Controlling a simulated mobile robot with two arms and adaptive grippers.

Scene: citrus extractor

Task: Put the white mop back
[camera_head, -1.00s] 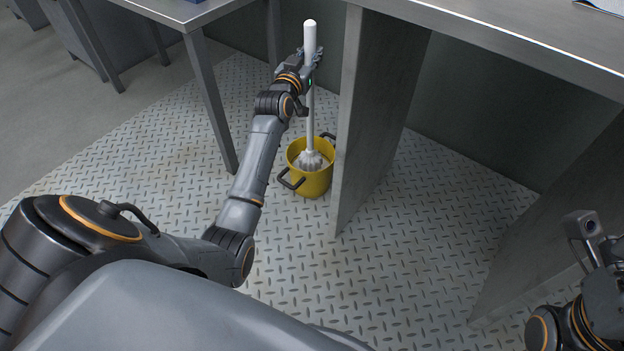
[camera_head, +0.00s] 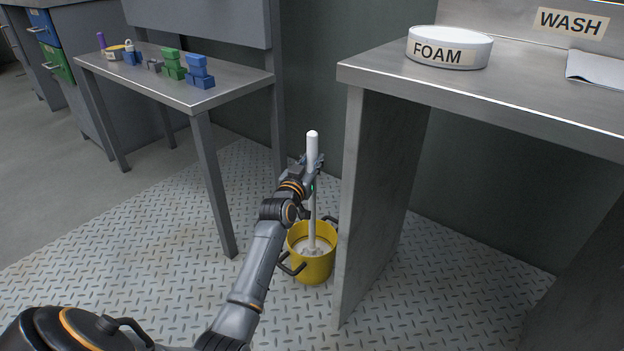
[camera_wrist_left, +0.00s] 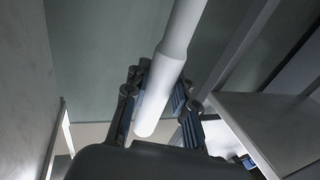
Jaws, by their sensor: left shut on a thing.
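The white mop (camera_head: 312,148) stands upright with its head down inside the yellow bucket (camera_head: 316,268). The bucket is on the floor between the small table and the metal counter, and its dark handles stick out at the sides. My left gripper (camera_head: 314,166) is shut on the upper part of the mop handle. In the left wrist view the white handle (camera_wrist_left: 165,80) passes between the fingers of my left gripper (camera_wrist_left: 155,100). The mop head is mostly hidden by the bucket's rim. My right gripper is not in the current head view.
A metal counter (camera_head: 400,85) with a thick side panel stands close on the right of the bucket. A round FOAM container (camera_head: 450,48) sits on it. A small table (camera_head: 190,85) with several coloured blocks stands on the left. The patterned floor (camera_head: 150,235) is open in front.

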